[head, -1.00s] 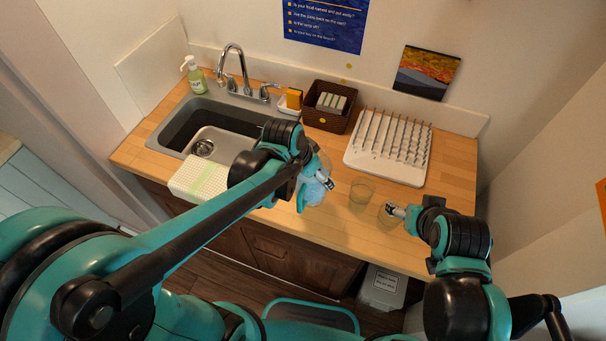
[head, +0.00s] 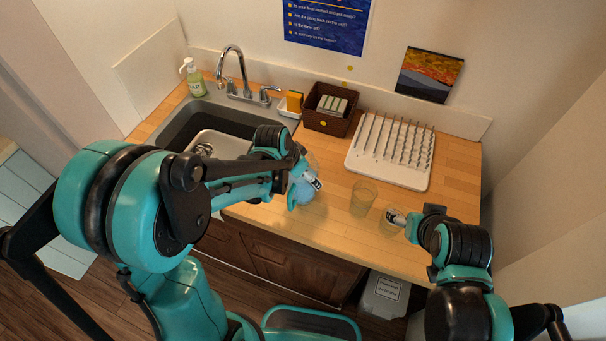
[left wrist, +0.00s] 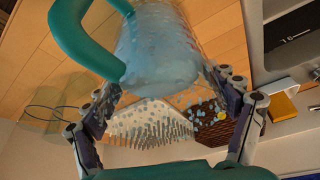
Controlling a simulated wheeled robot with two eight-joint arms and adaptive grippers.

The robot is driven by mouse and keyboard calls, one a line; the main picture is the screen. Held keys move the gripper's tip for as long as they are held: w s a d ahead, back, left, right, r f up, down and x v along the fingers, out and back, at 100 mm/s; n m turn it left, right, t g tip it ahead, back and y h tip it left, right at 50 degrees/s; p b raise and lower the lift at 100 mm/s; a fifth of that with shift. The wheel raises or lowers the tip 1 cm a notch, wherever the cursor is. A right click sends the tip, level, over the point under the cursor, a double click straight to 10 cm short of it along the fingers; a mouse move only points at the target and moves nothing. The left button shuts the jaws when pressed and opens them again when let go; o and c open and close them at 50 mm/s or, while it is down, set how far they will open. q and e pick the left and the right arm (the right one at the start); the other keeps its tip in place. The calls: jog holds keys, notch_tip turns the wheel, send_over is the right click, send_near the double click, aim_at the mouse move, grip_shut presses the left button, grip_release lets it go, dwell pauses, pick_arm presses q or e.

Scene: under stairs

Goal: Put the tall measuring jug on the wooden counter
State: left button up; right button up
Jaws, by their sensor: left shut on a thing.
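The measuring jug (left wrist: 158,55) is clear with pale blue speckles and a big teal handle (left wrist: 68,30). In the left wrist view it sits between the fingers of my left gripper (left wrist: 168,98), which is shut on it. In the head view the jug (head: 312,172) is at the front part of the wooden counter (head: 330,232), partly hidden by my left gripper (head: 304,184). I cannot tell whether its base touches the wood. My right gripper (head: 397,218) is at a clear glass (head: 388,229) near the counter's front right; its grip is unclear.
Another clear glass (head: 362,200) stands between the jug and my right gripper. A white drying rack (head: 385,172), a brown basket (head: 325,122) and a sponge (head: 294,101) are behind. The sink (head: 185,127) is at left. Bare wood (head: 453,185) lies at right.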

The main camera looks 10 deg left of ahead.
pick_arm(q)
jog(key=shift+f, duration=0.15)
jog(key=o, duration=1.5)
jog(key=shift+o, duration=0.2)
